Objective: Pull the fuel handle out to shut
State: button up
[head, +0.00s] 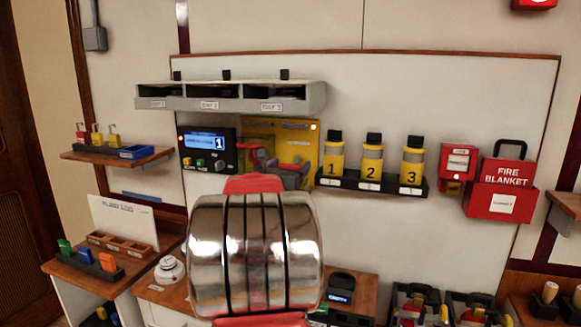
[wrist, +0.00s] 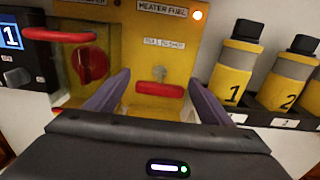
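A yellow panel marked HEATER FUEL (wrist: 184,32) fills the middle of the wrist view; it also shows on the wall in the head view (head: 296,140). The fuel handle (wrist: 158,90) is a red horizontal bar low on it, under a small label that seems to read PULL TO SHUT. My gripper (wrist: 160,77) is open, with one finger to each side of the bar and nothing held. Whether the fingertips reach the bar's depth I cannot tell. In the head view my arm hides most of the handle area.
Left of the handle is a clear cover (wrist: 88,70) over a red knob, with another red bar (wrist: 58,36) at its top. Yellow bottles (wrist: 238,70) stand close on the right. A control unit (head: 208,150) sits left.

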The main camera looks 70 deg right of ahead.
jog(key=a, duration=0.9)
jog(key=s+a, duration=0.1)
jog(key=a, duration=0.3)
jog(key=shift+a+f, duration=0.1)
jog(key=shift+a, duration=0.3)
jog(key=shift+a, duration=0.1)
dwell(0.4)
jog(key=shift+a+m, duration=0.25)
jog(key=shift+m, duration=0.05)
jog(key=a+f+m+t+y, duration=0.1)
jog(key=a+f+m+y, duration=0.5)
jog(key=a, duration=1.2)
jog(key=a+f+m+t+y, duration=0.1)
jog(key=a+f+m+y, duration=0.5)
jog(key=a, duration=1.2)
jog(key=a+f+m+t+y, duration=0.2)
jog(key=a+f+m+y, duration=0.4)
jog(key=a, duration=1.3)
jog(key=shift+w+f, duration=0.3)
jog(key=shift+w, duration=0.1)
